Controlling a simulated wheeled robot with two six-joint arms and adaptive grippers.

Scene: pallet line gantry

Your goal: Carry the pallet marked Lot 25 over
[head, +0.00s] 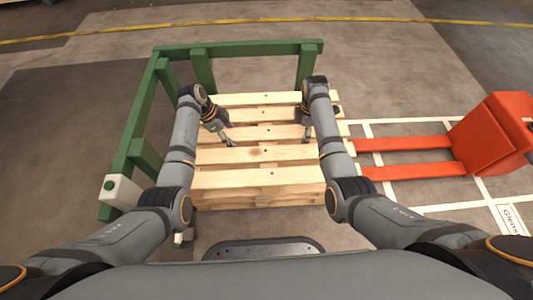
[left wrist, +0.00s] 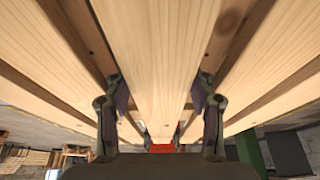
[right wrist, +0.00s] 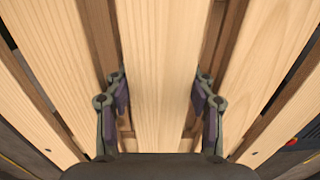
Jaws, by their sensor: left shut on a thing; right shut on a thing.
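A light wooden pallet (head: 262,181) lies in front of me in the head view, with several deck boards running left to right. No lot mark is readable on it. My left gripper (head: 228,139) is over the pallet's left half, and my right gripper (head: 306,136) is near its right edge. In the left wrist view, the left fingers (left wrist: 161,97) reach down on both sides of a deck board and are shut on it. In the right wrist view, the right fingers (right wrist: 160,97) straddle a deck board in the same way. The fingertips are partly hidden between boards.
A green rail frame (head: 240,48) stands along the pallet's far and left sides. A red pallet truck (head: 492,135) is at the right, its forks (head: 405,144) pointing at the pallet. White floor lines surround the truck. A yellow floor line crosses the back. Open floor lies beyond the frame.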

